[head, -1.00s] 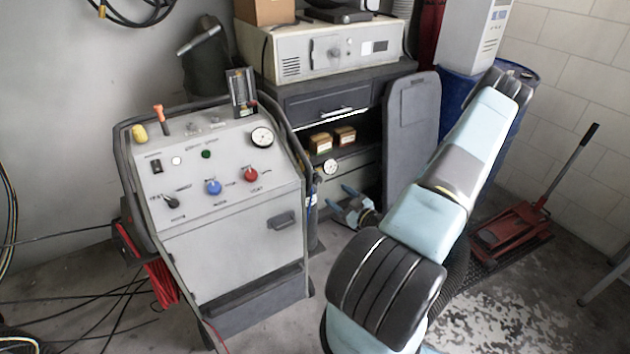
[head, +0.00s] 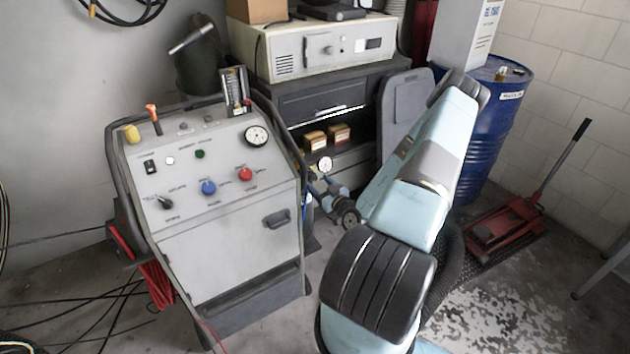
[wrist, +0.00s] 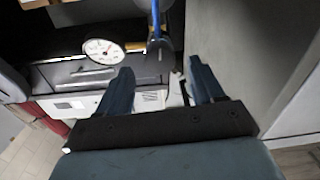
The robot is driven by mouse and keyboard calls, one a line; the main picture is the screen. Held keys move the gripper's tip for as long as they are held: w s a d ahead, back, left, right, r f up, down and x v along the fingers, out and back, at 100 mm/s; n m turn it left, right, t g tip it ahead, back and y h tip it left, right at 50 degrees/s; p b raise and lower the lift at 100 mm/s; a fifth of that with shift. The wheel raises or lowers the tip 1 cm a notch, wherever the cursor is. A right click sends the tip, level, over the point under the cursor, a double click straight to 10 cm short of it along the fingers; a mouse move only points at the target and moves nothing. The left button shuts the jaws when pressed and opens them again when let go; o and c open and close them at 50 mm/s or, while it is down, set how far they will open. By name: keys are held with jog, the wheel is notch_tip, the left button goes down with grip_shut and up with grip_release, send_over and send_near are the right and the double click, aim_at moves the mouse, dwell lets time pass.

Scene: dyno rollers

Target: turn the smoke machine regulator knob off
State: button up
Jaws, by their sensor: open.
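The grey smoke machine cart (head: 225,245) stands at left in the head view, with a sloped panel carrying a blue knob (head: 208,187), a red knob (head: 245,174), a black selector (head: 165,202) and a gauge (head: 256,135). Another white gauge (head: 325,165) sits right of the cart; a similar one shows in the wrist view (wrist: 101,50). A black fitting (wrist: 160,46) on a blue hose (wrist: 155,14) hangs beyond my fingers. I cannot tell which part is the regulator knob. My gripper (wrist: 160,66) is open and empty, near the cart's right side in the head view (head: 317,188).
A dark cabinet (head: 300,105) with a white device (head: 320,48) on top stands behind. A blue drum (head: 497,120) and a red floor jack (head: 508,225) are at right. Red hose (head: 157,285) and cables lie left of the cart.

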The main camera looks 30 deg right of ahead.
aim_at(314, 179)
jog(key=shift+w+a, duration=0.1)
jog(key=shift+w, duration=1.7)
jog(key=c, duration=1.1)
